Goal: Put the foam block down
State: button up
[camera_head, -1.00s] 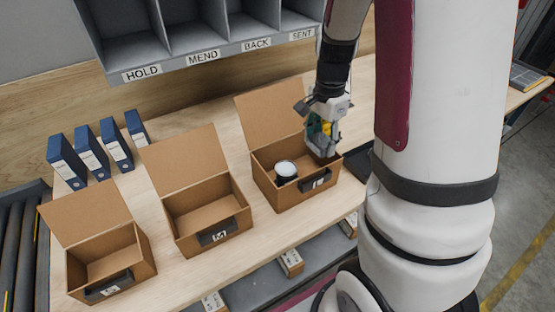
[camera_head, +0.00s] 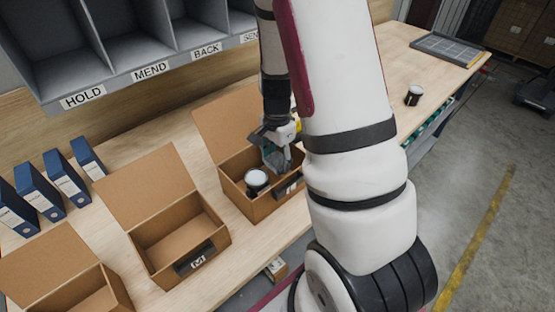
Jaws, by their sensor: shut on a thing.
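My gripper (camera_head: 279,142) points down at the back right of the rightmost open cardboard box (camera_head: 241,197). It is shut on a grey piece, which looks like the foam block (camera_head: 273,158). The block is at the box's opening, to the right of and behind a dark round container with a white top (camera_head: 256,177) in the same box. Part of the block is hidden by the gripper and my arm. I cannot tell whether the block touches the box's floor or wall.
Two more open cardboard boxes stand to the left, one marked M (camera_head: 183,240) and one cut off by the frame (camera_head: 70,280). Blue binders (camera_head: 66,178) stand behind them. Labelled grey shelves (camera_head: 120,78) hang above. Another dark container (camera_head: 413,95) and a grey tray (camera_head: 449,48) are on the right.

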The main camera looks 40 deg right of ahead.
jog(key=shift+f, duration=0.25)
jog(key=shift+f, duration=0.15)
jog(key=shift+f, duration=0.35)
jog(key=shift+f+b, duration=0.15)
jog(key=shift+b, duration=0.15)
jog(key=o, duration=0.7)
